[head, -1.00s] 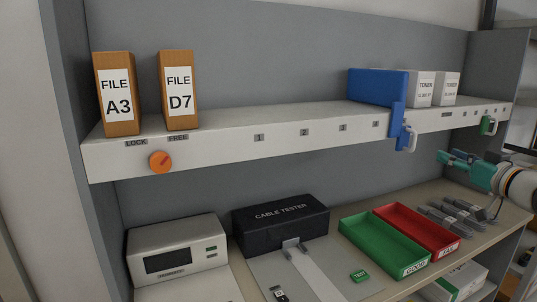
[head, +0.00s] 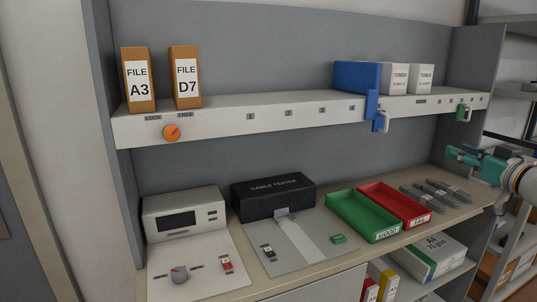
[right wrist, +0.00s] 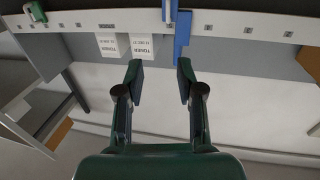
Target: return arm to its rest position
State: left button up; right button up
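My right gripper (head: 466,158) is teal and shows at the right edge of the head view, in front of the shelf unit. In the right wrist view its two dark fingers (right wrist: 160,66) stand apart with nothing between them. It touches nothing that I can see. My left gripper is not in view.
Files A3 (head: 138,80) and D7 (head: 185,77) stand at the shelf's left, above an orange knob (head: 171,133). The lower counter holds a cable tester (head: 273,196), a green tray (head: 385,236), a red tray (head: 415,221) and several grey cartridge-like items (head: 445,193). The air before the shelf looks free.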

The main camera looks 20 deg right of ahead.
jog(key=w+a+f+m+g+y, duration=0.1)
jog(key=w+a+f+g, duration=0.15)
jog(key=a+f, duration=0.75)
jog(key=w+a+f+m+g+y, duration=0.15)
jog(key=f+g, duration=0.25)
jog(key=f, duration=1.3)
jog(key=w+a+f+m+g+y, duration=0.1)
jog(key=a+f+g, duration=0.35)
jog(key=f, duration=0.95)
jog(key=s+a+f+g+y+p, duration=0.1)
jog(key=s+a+f+g, duration=0.1)
jog(key=s+a+f, duration=0.5)
jog(key=s+a+f+g+p, duration=0.1)
jog(key=s+a+f, duration=0.2)
jog(key=a+f, duration=0.7)
jog(key=s+a+f+n+g+y, duration=0.1)
jog(key=s+a+f+n+g, duration=0.1)
jog(key=s+a, duration=1.4)
jog(key=shift+s+a+f+n+g+y, duration=0.25)
jog(key=shift+a+f+n+g+y, duration=0.1)
jog(key=shift+a+f+g, duration=0.2)
jog(key=shift+d, duration=0.15)
